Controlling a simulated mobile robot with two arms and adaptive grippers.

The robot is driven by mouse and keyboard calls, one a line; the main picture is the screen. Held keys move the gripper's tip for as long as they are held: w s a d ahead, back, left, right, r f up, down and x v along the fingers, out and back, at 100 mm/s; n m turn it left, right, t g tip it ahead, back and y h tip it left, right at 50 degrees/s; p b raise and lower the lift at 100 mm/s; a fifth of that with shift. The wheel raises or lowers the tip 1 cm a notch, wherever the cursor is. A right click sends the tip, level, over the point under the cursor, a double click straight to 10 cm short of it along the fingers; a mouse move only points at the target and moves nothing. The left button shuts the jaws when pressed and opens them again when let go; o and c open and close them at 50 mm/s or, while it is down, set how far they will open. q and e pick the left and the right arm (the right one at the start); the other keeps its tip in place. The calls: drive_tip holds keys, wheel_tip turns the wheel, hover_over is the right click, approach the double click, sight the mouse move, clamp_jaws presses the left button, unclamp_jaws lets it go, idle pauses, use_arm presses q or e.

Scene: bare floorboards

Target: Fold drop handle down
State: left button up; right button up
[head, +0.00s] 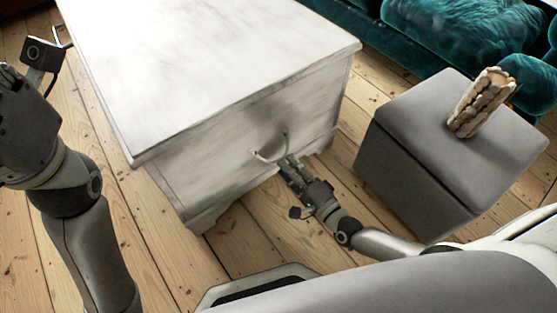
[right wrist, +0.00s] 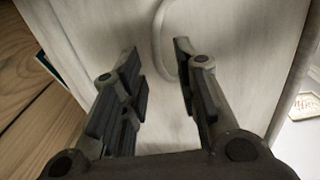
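A white chest (head: 215,65) stands in the middle of the head view. A pale curved drop handle (head: 262,158) is on its near right side and appears to stand out from the face. My right gripper (head: 290,165) is close to the handle. In the right wrist view its fingers (right wrist: 155,55) are open, with part of the pale handle loop (right wrist: 160,45) in the gap near the right fingertip; I cannot tell if they touch. My left gripper is at the far left, away from the chest, its fingers unclear.
A grey cube ottoman (head: 400,150) with a rough beige cylindrical object (head: 482,102) on it stands right of the chest. A teal sofa (head: 350,30) is behind. Bare floorboards (head: 250,240) show in front of the chest and in the gap beside the ottoman.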

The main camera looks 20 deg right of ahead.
sight(279, 159)
drive_tip(key=b+x, duration=0.1)
drive_tip(key=x, duration=0.4)
drive_tip(key=shift+f, duration=0.1)
clamp_jaws()
